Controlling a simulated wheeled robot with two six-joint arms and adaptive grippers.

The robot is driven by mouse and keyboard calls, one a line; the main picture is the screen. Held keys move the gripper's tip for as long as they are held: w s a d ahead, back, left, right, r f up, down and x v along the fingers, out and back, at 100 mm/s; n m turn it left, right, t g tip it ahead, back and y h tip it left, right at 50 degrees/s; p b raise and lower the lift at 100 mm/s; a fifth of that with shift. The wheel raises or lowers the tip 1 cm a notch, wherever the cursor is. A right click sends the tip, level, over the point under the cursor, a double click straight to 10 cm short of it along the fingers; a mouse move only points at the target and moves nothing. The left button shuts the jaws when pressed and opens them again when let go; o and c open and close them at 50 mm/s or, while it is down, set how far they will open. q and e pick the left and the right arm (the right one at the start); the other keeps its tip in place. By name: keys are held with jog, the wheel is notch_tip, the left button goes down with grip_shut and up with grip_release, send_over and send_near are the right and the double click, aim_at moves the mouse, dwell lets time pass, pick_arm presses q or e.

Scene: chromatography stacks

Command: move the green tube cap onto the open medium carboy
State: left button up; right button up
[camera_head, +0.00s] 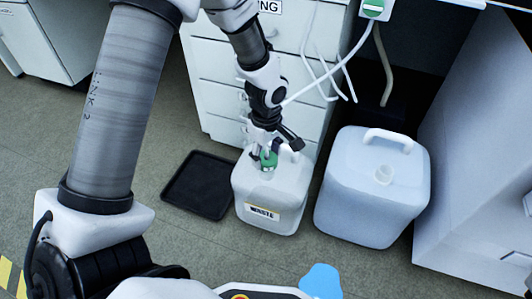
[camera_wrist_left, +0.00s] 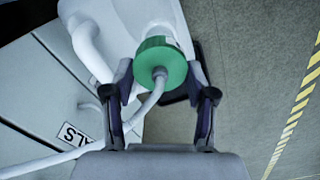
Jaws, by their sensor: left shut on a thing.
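The green tube cap (camera_head: 268,159) is at the neck of the carboy labelled WASTE (camera_head: 270,204); I cannot tell whether it is seated or just above. My left gripper (camera_head: 264,150) reaches down from above and is shut on the cap. In the left wrist view the green cap (camera_wrist_left: 160,62) sits between the fingers of my left gripper (camera_wrist_left: 160,75), with a pale tube (camera_wrist_left: 145,108) leaving its top. My right gripper is out of view.
An empty black tray (camera_head: 200,184) lies on the floor left of the WASTE carboy. A white drawer cabinet (camera_head: 215,95) stands behind, and white tubes (camera_head: 325,70) hang in front of it. A tall grey panel (camera_head: 470,160) stands close right of the medium carboy.

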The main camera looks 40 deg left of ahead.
pick_arm(q)
jog(key=shift+f+b, duration=0.45)
jog(key=shift+f, duration=0.4)
jog(key=shift+r, duration=0.1)
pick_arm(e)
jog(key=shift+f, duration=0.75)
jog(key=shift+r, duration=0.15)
pick_arm(q)
jog(key=shift+r+p, duration=0.1)
jog(key=shift+p, duration=0.25)
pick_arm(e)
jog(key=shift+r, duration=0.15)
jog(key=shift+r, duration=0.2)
pick_arm(q)
jog(key=shift+f, duration=0.25)
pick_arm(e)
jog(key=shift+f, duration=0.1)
